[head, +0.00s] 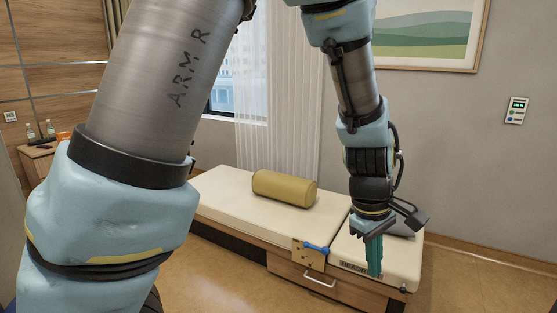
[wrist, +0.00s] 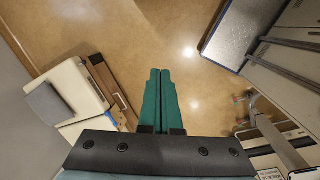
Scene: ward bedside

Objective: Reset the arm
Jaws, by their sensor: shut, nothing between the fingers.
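My arm rises large across the left and middle of the head view and bends down at the right. My gripper (head: 374,274) points down in front of the right end of the bed in that view. Its green fingers are shut with nothing between them. In the wrist view the gripper (wrist: 160,72) shows its two fingers side by side, with bare floor beyond the tips.
A bed (head: 225,190) with a yellow bolster (head: 284,189) stands ahead. A blue-handled item (head: 316,247) is at its front edge. A side table (head: 38,150) with bottles is far left. In the wrist view, a grey-topped surface (wrist: 240,32) is upper right. The floor (wrist: 150,30) between is clear.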

